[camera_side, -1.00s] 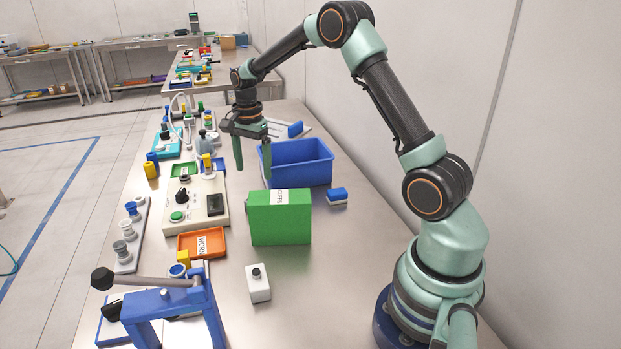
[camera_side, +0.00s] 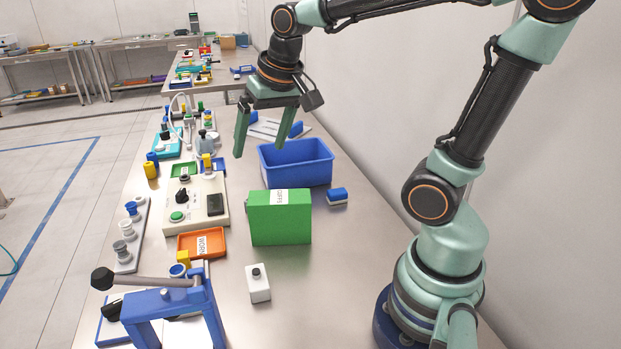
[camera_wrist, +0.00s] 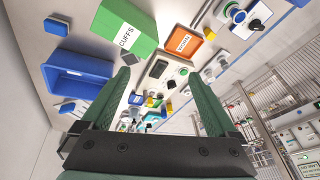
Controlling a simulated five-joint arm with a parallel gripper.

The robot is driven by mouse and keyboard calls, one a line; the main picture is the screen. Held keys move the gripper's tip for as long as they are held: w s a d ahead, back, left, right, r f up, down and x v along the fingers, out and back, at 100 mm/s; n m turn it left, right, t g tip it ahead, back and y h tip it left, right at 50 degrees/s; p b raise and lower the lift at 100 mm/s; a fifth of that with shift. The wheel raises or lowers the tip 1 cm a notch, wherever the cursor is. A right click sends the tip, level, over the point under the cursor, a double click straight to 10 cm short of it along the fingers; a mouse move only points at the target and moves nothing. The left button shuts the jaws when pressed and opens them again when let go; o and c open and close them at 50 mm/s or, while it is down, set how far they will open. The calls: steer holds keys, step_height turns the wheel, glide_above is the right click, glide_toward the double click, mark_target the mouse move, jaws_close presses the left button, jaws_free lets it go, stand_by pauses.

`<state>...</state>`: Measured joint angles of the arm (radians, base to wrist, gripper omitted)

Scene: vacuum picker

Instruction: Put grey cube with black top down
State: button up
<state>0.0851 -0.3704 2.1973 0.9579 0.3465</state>
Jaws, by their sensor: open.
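A small grey block with a dark top (camera_wrist: 130,56) shows beside the green box in the wrist view. In the side view a grey bit (camera_side: 252,202) shows at the green box's left edge, mostly hidden. A pale block with a black knob (camera_side: 259,284) stands upright on the bare table in front of the green box. My gripper (camera_side: 263,147) is open and empty, raised above and behind the green box, near the blue bin. Its two fingers also show spread apart in the wrist view (camera_wrist: 160,85), with nothing between them.
The green box (camera_side: 282,218) and blue bin (camera_side: 296,165) stand mid-table. The orange tray (camera_side: 202,243) and beige control box (camera_side: 190,207) lie to the left. A blue lever press (camera_side: 165,302) fills the front left. The table right of the green box is mostly clear.

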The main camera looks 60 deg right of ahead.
steer(key=s+a+f+n+t, duration=0.1)
steer(key=s+a+n, duration=0.2)
steer(key=s+n, duration=0.2)
steer(key=shift+s+t, duration=0.3)
stand_by(1.0)
